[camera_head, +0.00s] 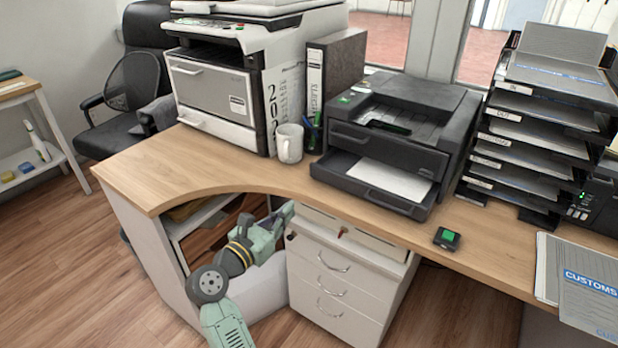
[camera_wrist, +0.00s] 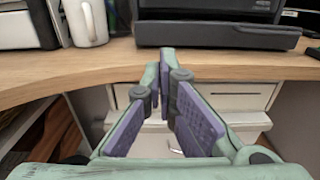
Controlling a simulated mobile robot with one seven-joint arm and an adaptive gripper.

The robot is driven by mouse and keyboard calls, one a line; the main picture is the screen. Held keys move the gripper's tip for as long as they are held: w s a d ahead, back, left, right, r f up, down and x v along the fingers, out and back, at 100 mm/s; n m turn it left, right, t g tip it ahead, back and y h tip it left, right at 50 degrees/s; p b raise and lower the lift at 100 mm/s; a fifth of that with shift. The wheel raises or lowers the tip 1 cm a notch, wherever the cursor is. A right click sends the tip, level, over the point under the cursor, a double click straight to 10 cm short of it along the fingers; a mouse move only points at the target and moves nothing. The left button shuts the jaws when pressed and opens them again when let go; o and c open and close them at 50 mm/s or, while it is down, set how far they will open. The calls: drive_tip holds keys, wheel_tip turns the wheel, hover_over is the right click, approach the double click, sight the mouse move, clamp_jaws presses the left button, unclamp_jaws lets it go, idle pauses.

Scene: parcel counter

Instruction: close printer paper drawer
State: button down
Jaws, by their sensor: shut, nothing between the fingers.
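The black printer (camera_head: 415,135) stands on the wooden desk. Its paper drawer (camera_head: 372,190) is pulled out toward the desk's front edge, with white paper (camera_head: 392,178) in it. In the wrist view the drawer's dark front (camera_wrist: 217,36) runs across the top, beyond the desk edge. My gripper (camera_wrist: 162,72) is shut and empty, its purple-padded fingers pointing toward the desk edge below the drawer. They appear apart from the drawer. In the head view my green arm reaches in front of the desk, left of the white cabinet, and the fingertips are not clearly visible.
A white mug (camera_head: 289,143) and a pen holder (camera_head: 311,133) stand left of the printer. A larger copier (camera_head: 222,85) is further left, and stacked paper trays (camera_head: 535,125) are right. The desk edge (camera_wrist: 90,82) lies before my gripper; a white drawer cabinet (camera_head: 340,285) is below.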

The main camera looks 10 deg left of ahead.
drive_tip(key=p, duration=0.5)
approach(326, 177)
drive_tip(key=x, duration=0.7)
drive_tip(key=shift+w+d+b, duration=0.1)
drive_tip(key=shift+w+b, duration=0.2)
drive_tip(key=shift+w, duration=0.05)
drive_tip(key=shift+b+x, duration=0.45)
drive_tip(key=shift+x, duration=0.5)
drive_tip(key=shift+w+d, duration=0.25)
drive_tip(key=shift+d, duration=0.05)
